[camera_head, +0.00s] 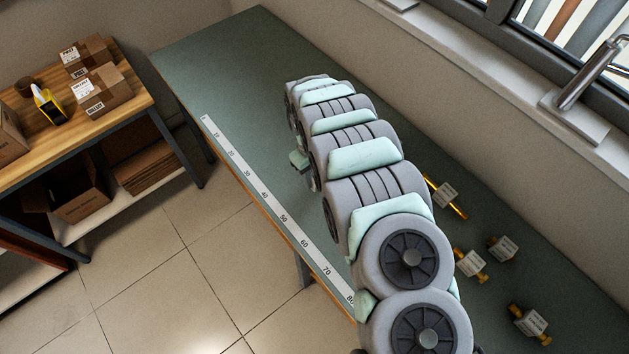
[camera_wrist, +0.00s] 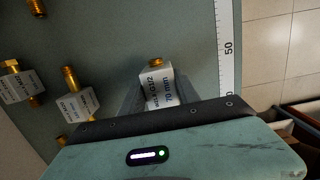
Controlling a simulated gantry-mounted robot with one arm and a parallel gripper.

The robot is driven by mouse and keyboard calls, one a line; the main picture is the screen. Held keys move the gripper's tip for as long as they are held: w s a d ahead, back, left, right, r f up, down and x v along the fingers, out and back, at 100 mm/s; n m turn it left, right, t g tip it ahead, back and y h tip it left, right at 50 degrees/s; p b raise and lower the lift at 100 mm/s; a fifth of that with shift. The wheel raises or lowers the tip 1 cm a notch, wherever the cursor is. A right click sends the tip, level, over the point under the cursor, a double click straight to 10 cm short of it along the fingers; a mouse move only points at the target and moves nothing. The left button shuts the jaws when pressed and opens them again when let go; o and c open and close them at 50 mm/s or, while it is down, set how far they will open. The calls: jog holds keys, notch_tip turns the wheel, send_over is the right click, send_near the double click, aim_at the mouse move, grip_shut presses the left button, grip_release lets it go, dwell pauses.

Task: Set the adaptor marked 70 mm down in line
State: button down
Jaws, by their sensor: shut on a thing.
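The adaptor (camera_wrist: 156,82) is a brass fitting with a white label, whose blue print appears to read 70 mm. In the wrist view, my gripper (camera_wrist: 152,98) is shut on it, with its dark jaws on either side. Its brass end points away from the palm. The held adaptor is hidden behind my arm in the head view. The white ruler strip (camera_wrist: 226,60) runs beside it on the right in the wrist view, near the 50 mark. In the head view, the ruler (camera_head: 268,200) lies along the left long edge of the green bench (camera_head: 215,60).
Other labelled brass adaptors (camera_head: 470,265) lie scattered on the bench right of my arm; some show in the wrist view (camera_wrist: 77,105). The bench's far end is clear. A wooden side table (camera_head: 125,85) with boxes stands left. A windowsill with a tap (camera_head: 590,75) borders the right.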

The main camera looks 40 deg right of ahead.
jog(key=shift+f, duration=1.75)
jog(key=shift+f, duration=0.15)
jog(key=c, duration=0.9)
grip_release()
jog(key=r, duration=0.4)
jog(key=w+r, duration=0.1)
jog(key=r, duration=0.7)
jog(key=shift+w+r+b, duration=0.1)
jog(key=shift+w+b, duration=0.15)
jog(key=shift+b, duration=0.15)
